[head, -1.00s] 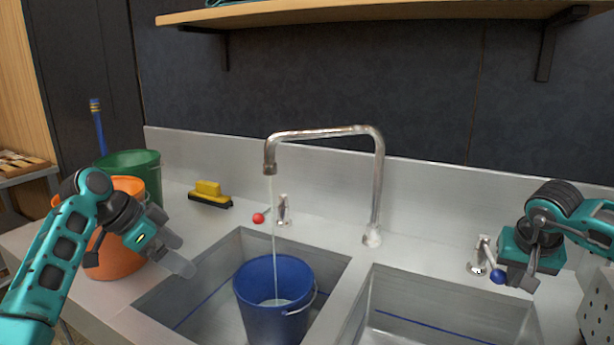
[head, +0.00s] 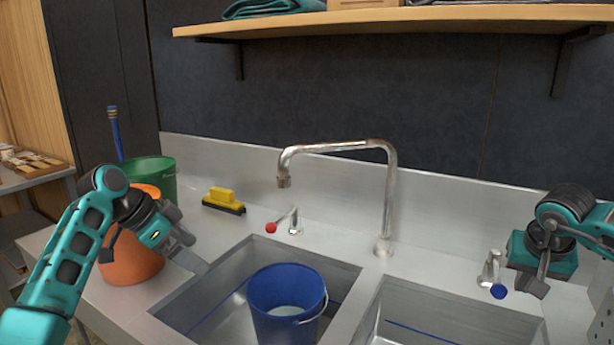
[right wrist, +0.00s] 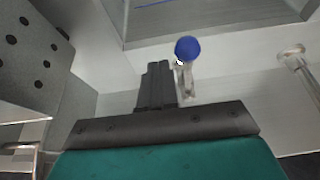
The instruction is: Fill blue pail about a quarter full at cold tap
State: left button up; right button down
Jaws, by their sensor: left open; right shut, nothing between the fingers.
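The blue pail (head: 286,304) stands upright in the left sink basin below the spout (head: 284,181), with some liquid in its bottom. No stream falls from the spout. The cold tap, a lever with a blue knob (head: 498,291), is at the right of the sink; it also shows in the right wrist view (right wrist: 187,49). My right gripper (head: 532,287) is shut and empty, just right of the blue knob; its fingers (right wrist: 157,84) are beside the lever. My left gripper (head: 196,254) is open and empty, left of the left basin.
A red-knobbed tap (head: 294,222) stands behind the left basin. The right basin (head: 440,318) looks empty. A shelf (head: 400,20) hangs above.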

notch_tip(320, 180, up, 6)
jog(key=d+p, duration=0.1)
jog(key=p, duration=0.1)
jog(key=shift+s, duration=0.35)
